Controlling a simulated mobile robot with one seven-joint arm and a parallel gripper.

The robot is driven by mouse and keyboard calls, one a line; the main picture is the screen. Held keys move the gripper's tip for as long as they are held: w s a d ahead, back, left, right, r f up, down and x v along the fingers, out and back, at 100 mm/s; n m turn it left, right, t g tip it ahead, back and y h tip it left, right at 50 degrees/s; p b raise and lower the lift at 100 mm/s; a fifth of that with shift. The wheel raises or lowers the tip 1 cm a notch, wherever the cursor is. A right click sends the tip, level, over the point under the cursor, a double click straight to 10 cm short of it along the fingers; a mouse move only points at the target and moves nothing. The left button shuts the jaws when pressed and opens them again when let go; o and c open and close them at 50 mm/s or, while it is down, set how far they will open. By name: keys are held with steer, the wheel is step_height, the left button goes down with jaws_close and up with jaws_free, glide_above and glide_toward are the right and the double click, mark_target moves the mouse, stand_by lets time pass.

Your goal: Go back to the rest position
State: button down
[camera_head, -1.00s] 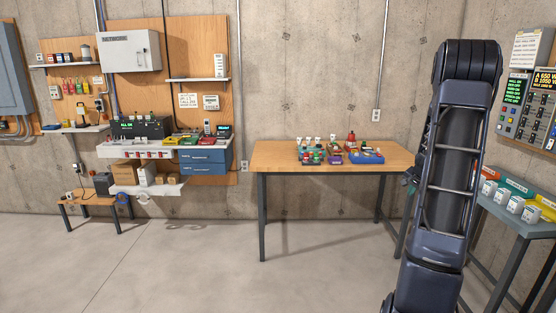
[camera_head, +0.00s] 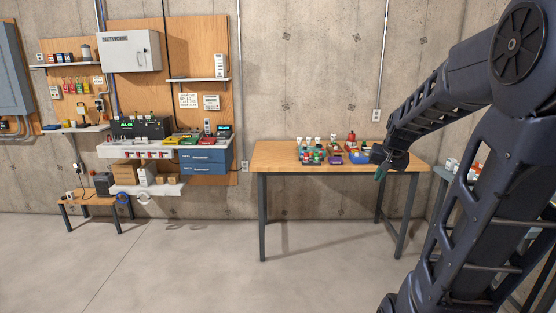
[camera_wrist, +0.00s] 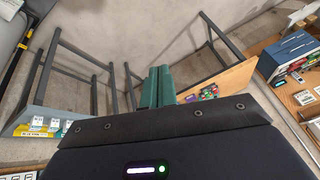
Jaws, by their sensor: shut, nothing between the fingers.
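My gripper (camera_head: 381,173) is at the right end of the wooden table in the head view, in front of its edge, with green fingertips pointing down. In the wrist view the green fingers (camera_wrist: 158,86) are together with nothing between them. My arm reaches in from the right side of the head view and bends over towards the table.
The wooden table (camera_head: 285,156) holds several small bottles and coloured trays (camera_head: 322,157). A grey side table (camera_wrist: 22,119) with white labelled items stands at the right, partly hidden by my arm. Shelves and blue drawers (camera_head: 205,162) are at the left. The middle floor is clear.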

steer(key=s+a+n, duration=0.2)
steer(key=s, duration=0.7)
steer(key=s+a+n, duration=0.1)
steer(key=s+a, duration=0.2)
steer(key=s, duration=0.6)
steer(key=shift+a+r+n+g+h, duration=0.15)
steer(key=shift+r+n+g+h, duration=0.15)
steer(key=shift+n, duration=0.1)
